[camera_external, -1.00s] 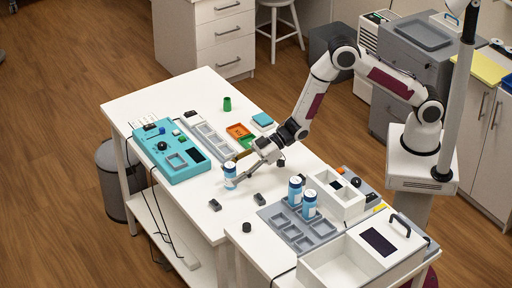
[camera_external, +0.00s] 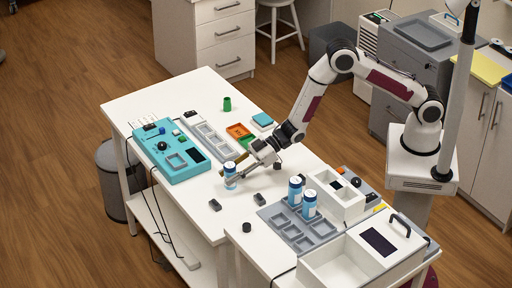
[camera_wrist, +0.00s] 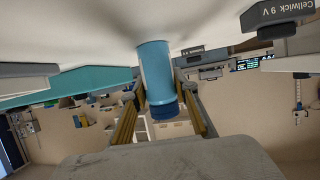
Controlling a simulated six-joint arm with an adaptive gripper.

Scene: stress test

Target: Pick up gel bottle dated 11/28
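Two similar blue bottles, one at the back (camera_external: 295,191) and one in front (camera_external: 309,204), stand at the grey tray (camera_external: 283,220). No date is readable on any bottle.
A teal device (camera_external: 178,168) lies left of the bottle. Small dark blocks (camera_external: 215,205) and (camera_external: 259,199) lie near it; one in the wrist view (camera_wrist: 277,15) reads "Cellwick 9 V". Orange (camera_external: 238,130) and green trays sit behind. A white open box (camera_external: 335,265) stands at front right.

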